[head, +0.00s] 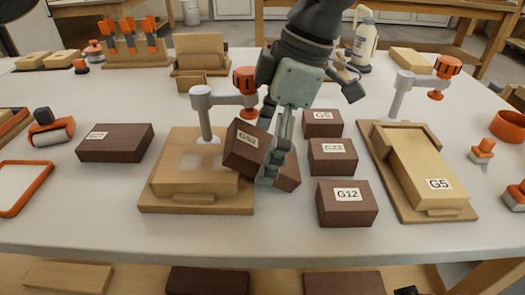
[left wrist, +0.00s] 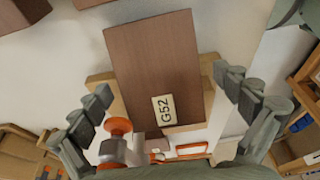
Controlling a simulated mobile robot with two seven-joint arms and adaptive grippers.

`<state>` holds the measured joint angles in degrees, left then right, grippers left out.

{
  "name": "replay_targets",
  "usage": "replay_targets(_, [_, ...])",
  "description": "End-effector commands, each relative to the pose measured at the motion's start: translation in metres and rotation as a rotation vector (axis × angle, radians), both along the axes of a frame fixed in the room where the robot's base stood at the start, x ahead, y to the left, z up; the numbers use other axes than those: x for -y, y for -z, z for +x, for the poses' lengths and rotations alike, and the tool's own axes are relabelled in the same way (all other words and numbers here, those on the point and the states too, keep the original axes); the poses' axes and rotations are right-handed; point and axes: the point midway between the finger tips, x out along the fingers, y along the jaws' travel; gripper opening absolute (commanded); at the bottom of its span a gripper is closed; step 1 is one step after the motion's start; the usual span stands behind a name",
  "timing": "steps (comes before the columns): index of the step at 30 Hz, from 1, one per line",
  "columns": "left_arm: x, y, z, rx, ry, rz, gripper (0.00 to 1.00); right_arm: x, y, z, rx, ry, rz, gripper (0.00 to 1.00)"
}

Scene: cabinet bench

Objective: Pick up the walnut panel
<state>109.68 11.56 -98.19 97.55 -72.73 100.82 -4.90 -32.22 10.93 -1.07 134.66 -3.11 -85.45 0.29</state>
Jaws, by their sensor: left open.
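A dark brown walnut panel labelled G52 (head: 244,148) shows tilted beside the right edge of a wooden clamp fixture (head: 160,205) in the head view. My left gripper (head: 274,168) points down at its right side and hides part of it. In the left wrist view the G52 panel (left wrist: 155,65) lies between the two spread fingers of my left gripper (left wrist: 166,96), with gaps on both sides. The jaws are open. I cannot tell what the tilted panel rests on. Another dark brown surface (head: 288,178) shows behind the fingers. My right gripper is not in view.
Dark blocks labelled G12 (head: 346,205) and G23 (head: 332,157) stand close to the right, with another behind them. A second fixture holds a light panel labelled G5 (head: 430,175). Another dark block (head: 115,143) lies left. The orange-topped clamp (head: 244,80) rises beside my gripper.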

Motion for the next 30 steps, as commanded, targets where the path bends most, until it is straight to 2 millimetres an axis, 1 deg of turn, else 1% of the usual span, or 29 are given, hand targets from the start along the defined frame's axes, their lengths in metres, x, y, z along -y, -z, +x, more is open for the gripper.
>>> replay_targets(3, [-0.002,0.0063,-0.0002,0.0,0.0,0.0,1.0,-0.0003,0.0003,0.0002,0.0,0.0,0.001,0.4])
replay_targets(9, [-0.002,0.0065,-0.0002,0.001,0.0,0.0,1.0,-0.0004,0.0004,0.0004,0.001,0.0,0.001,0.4])
replay_targets(24, [-0.0019,0.0058,-0.0001,0.001,0.0,0.0,0.38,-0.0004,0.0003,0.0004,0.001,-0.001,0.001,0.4])
replay_targets(25, [-0.0019,0.0058,-0.0001,0.001,0.0,0.0,0.35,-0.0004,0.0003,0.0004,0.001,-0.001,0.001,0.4])
replay_targets(30, [-0.0018,0.0056,-0.0003,0.001,0.0,0.0,0.35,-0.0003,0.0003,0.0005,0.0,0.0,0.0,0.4])
